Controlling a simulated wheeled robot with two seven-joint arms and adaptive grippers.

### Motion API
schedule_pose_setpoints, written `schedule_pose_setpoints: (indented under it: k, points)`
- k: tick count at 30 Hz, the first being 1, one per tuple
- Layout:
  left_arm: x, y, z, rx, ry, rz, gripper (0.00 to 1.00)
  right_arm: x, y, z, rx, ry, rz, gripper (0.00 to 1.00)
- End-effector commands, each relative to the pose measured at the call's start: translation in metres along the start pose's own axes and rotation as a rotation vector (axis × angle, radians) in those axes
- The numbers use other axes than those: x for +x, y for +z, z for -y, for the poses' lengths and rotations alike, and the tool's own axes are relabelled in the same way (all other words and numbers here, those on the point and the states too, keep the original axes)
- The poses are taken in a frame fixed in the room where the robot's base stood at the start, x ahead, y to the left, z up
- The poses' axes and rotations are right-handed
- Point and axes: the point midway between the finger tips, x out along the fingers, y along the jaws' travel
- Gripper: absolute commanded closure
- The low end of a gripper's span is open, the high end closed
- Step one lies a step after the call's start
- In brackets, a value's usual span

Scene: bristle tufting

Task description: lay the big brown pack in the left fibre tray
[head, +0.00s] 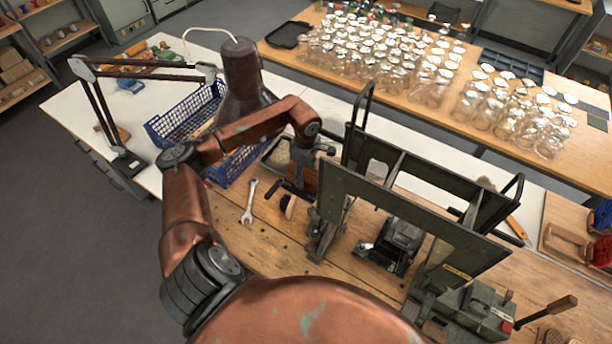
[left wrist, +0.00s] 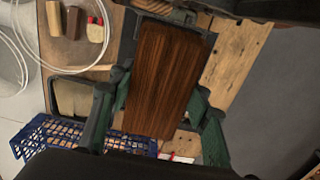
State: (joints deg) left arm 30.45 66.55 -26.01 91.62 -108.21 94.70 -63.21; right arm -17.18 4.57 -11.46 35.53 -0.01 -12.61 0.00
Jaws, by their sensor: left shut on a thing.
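The big brown pack (left wrist: 165,75) is a dark, wood-grained block in the left wrist view. My left gripper (left wrist: 158,83) is shut on it, with a green finger on each side. In the head view the left gripper (head: 303,165) hangs over the bench, with the brown pack (head: 305,180) showing partly below it. A shallow dark-rimmed tray (head: 274,156) lies just left of the gripper and is partly hidden by my arm. A tray with tan contents (left wrist: 72,99) shows left of the pack in the left wrist view. I cannot tell which tray is the left fibre tray. My right gripper is not in view.
A blue mesh crate (head: 190,115) stands behind my left arm, near a lamp (head: 240,75). A dark metal frame machine (head: 400,200) stands close to the right of the gripper. A wrench (head: 249,202) and a brush lie on the bench in front. Many glass jars fill the rear table.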

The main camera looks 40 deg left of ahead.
Motion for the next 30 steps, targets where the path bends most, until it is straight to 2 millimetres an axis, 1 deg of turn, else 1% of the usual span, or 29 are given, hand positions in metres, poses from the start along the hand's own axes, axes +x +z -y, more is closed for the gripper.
schedule_pose_setpoints:
  k: [10, 20, 30]
  points:
    - [-0.0006, 0.0002, -0.0005, 0.0, 0.002, 0.0, 0.8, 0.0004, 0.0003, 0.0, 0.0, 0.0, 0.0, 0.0]
    - [-0.0003, 0.0006, -0.0007, 0.0, 0.002, 0.001, 0.8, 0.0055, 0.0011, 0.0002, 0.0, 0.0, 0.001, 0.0]
    - [-0.0007, 0.0005, -0.0006, 0.0, 0.001, 0.001, 0.8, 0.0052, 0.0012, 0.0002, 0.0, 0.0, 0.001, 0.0]
